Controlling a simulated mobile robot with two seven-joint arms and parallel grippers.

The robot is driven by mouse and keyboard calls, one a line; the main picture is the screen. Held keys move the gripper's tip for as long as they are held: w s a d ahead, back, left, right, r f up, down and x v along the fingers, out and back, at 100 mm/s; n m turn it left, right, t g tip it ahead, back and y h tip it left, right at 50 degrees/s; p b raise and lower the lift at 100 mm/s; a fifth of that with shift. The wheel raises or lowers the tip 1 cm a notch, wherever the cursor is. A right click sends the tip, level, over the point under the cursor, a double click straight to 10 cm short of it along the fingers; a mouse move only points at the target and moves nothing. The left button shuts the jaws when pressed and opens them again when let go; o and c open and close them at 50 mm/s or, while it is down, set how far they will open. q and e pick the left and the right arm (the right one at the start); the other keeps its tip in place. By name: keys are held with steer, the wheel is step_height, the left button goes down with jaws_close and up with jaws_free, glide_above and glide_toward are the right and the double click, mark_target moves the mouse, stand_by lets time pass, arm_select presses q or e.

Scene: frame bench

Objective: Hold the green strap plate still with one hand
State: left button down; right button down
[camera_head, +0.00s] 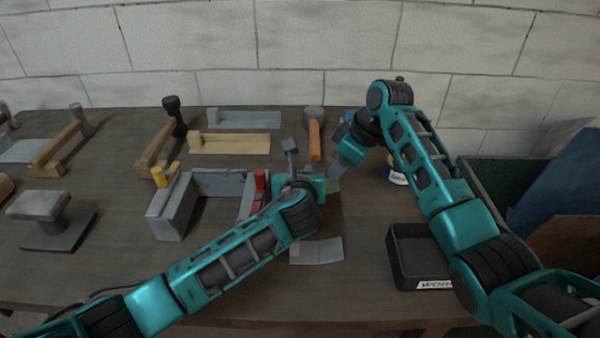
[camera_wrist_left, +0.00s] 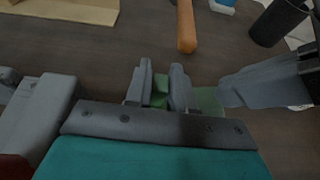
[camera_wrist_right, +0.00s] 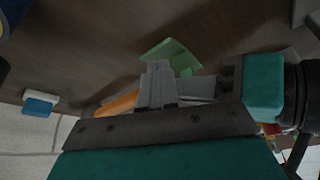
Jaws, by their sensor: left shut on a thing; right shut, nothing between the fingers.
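The green strap plate (camera_head: 334,186) is mostly hidden between my grippers in the head view. In the left wrist view the plate (camera_wrist_left: 208,100) shows between and to the right of the fingers. My left gripper (camera_wrist_left: 161,84) is shut on it. In the right wrist view the plate (camera_wrist_right: 172,50) has an angled shape and lies just beyond the fingertips. My right gripper (camera_head: 336,172) is shut and empty, pointing down with its tips beside the plate (camera_wrist_right: 157,72). I cannot tell whether those tips touch it.
A grey steel frame (camera_head: 168,212) with yellow and red clamps stands left of my left gripper. An orange-handled hammer (camera_head: 315,140) lies behind. A grey bent plate (camera_head: 318,250) lies in front. A black tray (camera_head: 405,262) and a jar (camera_head: 397,177) are at the right.

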mark_target(336, 184)
steer(key=shift+s+f, duration=0.1)
steer(key=shift+f, duration=0.85)
stand_by(0.5)
steer(key=shift+f, duration=0.35)
steer(key=shift+s+f, duration=0.15)
steer(key=shift+f, duration=0.4)
steer(key=shift+r, duration=0.1)
steer(key=shift+a+r, duration=0.1)
steer(key=shift+r, duration=0.8)
steer(key=shift+w+r, duration=0.15)
steer(key=shift+r, duration=1.45)
steer(key=shift+w+r, duration=0.1)
steer(key=shift+r, duration=1.5)
steer(key=shift+r, duration=0.15)
